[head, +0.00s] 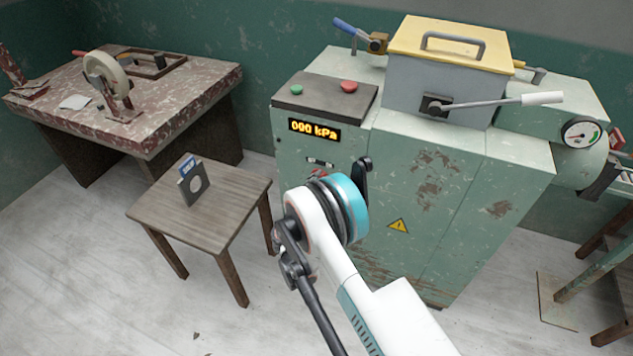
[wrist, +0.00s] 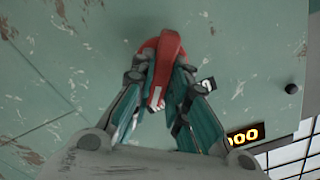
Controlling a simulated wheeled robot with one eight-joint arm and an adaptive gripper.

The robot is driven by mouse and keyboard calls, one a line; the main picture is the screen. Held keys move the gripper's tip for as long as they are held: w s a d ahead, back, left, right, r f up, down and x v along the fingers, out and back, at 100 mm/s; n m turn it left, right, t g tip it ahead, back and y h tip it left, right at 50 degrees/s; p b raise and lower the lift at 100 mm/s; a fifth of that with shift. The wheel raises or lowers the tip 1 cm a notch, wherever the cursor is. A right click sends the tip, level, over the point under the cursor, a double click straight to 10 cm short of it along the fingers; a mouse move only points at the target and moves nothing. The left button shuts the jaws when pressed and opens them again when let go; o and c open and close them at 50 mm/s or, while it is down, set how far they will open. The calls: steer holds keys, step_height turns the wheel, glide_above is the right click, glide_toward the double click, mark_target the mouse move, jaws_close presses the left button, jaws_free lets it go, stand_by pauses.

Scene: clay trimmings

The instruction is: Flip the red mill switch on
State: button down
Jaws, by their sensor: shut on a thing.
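The red switch handle (wrist: 168,50) shows in the wrist view on the pale green front of the machine cabinet (head: 470,190). My gripper (wrist: 168,80) is shut on this handle, with a teal finger on each side of it. A pale end of the handle shows low between the fingers. In the head view my own arm hides the gripper and most of that part of the cabinet front. Just above the arm, a small patch of red and white (head: 319,172) shows, too small to identify. The display (head: 314,130) on the cabinet reads 000 kPa.
A green button (head: 295,89) and a red button (head: 349,87) sit on the cabinet's dark top panel. A lever with a white grip (head: 542,99) sticks out above. A small wooden table (head: 235,205) with upright plates stands left; a worn workbench (head: 190,105) is behind it.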

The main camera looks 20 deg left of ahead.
mark_target(321, 152)
steer(key=shift+m, duration=0.6)
steer(key=c, duration=1.6)
jaws_free()
steer(key=shift+o, duration=0.2)
step_height(321, 152, up, 10)
steer(key=shift+f, duration=0.1)
